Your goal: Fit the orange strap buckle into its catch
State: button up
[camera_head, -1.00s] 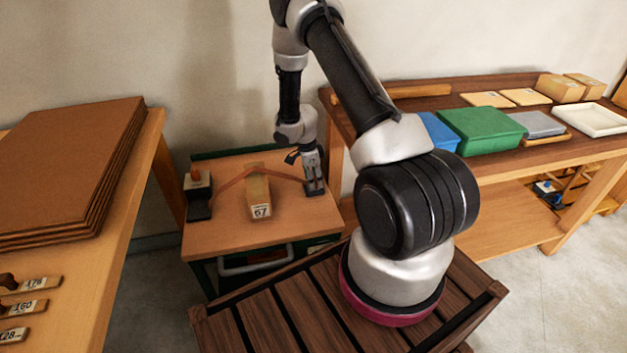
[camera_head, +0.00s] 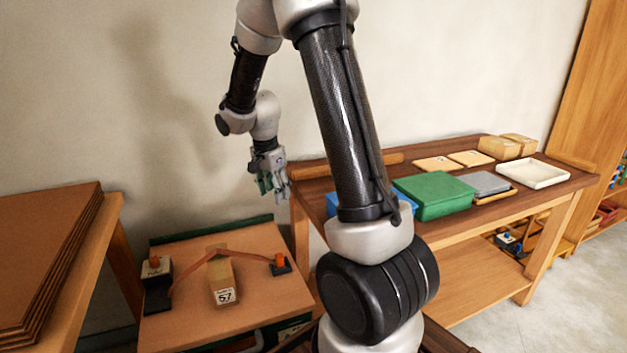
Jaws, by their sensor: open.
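My gripper (camera_head: 267,192) is open and empty, in the air above the catch and clear of the strap.
The tan block (camera_head: 221,282) with a numbered label stands mid-table (camera_head: 190,322) under the strap. Brown boards (camera_head: 45,255) are stacked at the left. A workbench (camera_head: 560,182) on the right holds a green box (camera_head: 435,194) and a white tray (camera_head: 533,173).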

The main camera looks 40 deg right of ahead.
jog(key=s+a+r+n+t, duration=0.2)
jog(key=s+r+n, duration=0.4)
jog(key=s+r, duration=0.6)
jog(key=s+a+r+n, duration=0.1)
jog(key=s+r+n, duration=0.1)
jog(key=s+n, duration=0.2)
jog(key=s+a+r+n+t+y, duration=0.1)
jog(key=s+r+n, duration=0.2)
jog(key=s, duration=0.7)
jog(key=shift+s+a+n+y, duration=0.25)
jog(key=shift+s+n+y, duration=0.05)
jog(key=shift+n, duration=0.9)
